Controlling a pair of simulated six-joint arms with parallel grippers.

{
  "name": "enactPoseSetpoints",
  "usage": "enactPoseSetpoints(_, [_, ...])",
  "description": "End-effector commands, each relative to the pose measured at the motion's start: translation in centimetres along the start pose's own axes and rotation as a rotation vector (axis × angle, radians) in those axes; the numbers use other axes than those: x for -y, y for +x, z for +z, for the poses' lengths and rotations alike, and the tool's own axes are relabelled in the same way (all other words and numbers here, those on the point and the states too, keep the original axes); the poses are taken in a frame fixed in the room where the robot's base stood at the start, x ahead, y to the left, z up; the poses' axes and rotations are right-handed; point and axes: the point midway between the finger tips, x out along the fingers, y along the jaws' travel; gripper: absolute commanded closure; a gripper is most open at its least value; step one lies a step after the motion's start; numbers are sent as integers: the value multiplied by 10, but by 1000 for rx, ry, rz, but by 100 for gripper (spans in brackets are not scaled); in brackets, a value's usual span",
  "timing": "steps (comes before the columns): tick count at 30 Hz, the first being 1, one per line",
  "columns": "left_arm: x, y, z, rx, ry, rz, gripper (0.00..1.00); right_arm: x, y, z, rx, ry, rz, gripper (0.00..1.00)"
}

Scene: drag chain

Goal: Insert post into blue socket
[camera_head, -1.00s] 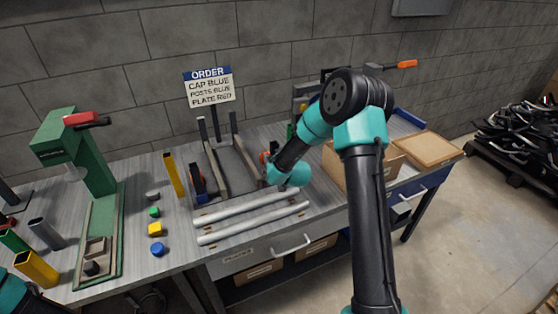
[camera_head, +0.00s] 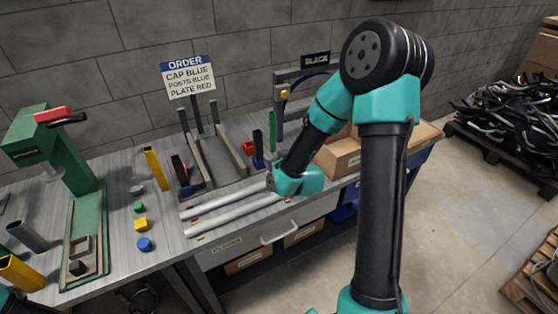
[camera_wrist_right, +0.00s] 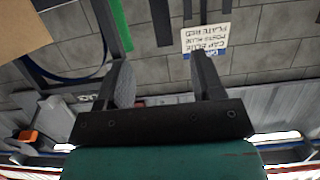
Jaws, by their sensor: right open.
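A black post (camera_head: 258,144) stands upright with a blue base (camera_head: 258,163) at its foot, right of the grey rails. A second dark post with orange on it (camera_head: 180,169) stands at the left of the rails, with a blue base (camera_head: 186,190). I cannot tell which blue base is the socket. My right gripper (camera_wrist_right: 160,65) is open, with nothing between its fingers in the right wrist view. In the head view, my right wrist is over the right ends of two silver bars, and its fingers are mostly hidden. My left gripper is not in view.
An order sign (camera_head: 188,77) stands behind the rails (camera_head: 230,152). A green post (camera_head: 272,130) and a grey frame (camera_head: 281,92) are behind my right wrist. A green press (camera_head: 70,155) stands farther left. A cardboard box (camera_head: 340,155) is right.

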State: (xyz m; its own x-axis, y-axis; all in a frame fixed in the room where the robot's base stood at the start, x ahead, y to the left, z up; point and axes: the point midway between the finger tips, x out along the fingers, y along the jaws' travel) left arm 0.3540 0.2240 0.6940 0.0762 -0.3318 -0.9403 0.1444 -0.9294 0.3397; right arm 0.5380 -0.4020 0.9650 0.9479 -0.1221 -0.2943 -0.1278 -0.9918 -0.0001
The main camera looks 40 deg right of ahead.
Motion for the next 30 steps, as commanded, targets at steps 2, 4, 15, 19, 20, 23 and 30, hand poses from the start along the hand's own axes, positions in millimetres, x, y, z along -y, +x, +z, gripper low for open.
enactPoseSetpoints(2, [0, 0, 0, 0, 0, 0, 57, 0, -9, 0, 0, 0, 0, 39])
enactPoseSetpoints(4, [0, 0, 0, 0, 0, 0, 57, 0, -14, 0, 0, 0, 0, 39])
enactPoseSetpoints(15, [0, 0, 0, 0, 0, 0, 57, 0, -17, 0, 0, 0, 0, 39])
enactPoseSetpoints(19, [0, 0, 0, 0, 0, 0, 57, 0, -17, 0, 0, 0, 0, 39])
enactPoseSetpoints(20, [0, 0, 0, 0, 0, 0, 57, 0, -17, 0, 0, 0, 0, 39])
enactPoseSetpoints(23, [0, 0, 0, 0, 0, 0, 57, 0, -17, 0, 0, 0, 0, 39])
enactPoseSetpoints(30, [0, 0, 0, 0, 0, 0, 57, 0, -17, 0, 0, 0, 0, 39])
